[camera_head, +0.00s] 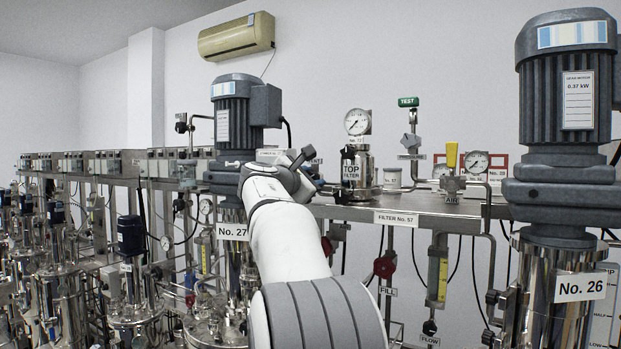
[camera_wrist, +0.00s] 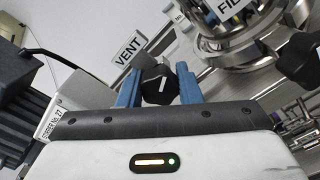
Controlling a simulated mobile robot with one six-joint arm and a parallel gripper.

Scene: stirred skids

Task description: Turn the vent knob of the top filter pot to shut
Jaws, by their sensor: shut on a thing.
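The top filter pot (camera_head: 357,172) is a shiny steel vessel labelled "TOP FILTER", with a round gauge above it, standing on the steel shelf. In the wrist view, part of the pot (camera_wrist: 238,45) shows at the upper right. The vent knob (camera_wrist: 159,86) is black and lobed with a white pointer line, below a "VENT" tag (camera_wrist: 130,48). My gripper (camera_wrist: 158,88) is shut on the knob, one blue finger on each side. In the head view my arm reaches to the left of the pot, and the knob is not clearly visible behind my wrist.
Another black knob (camera_wrist: 298,58) is at the right of the wrist view. A large motor on vessel No. 26 (camera_head: 565,120) stands at the right, and motor No. 27 (camera_head: 237,108) stands close to my wrist.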

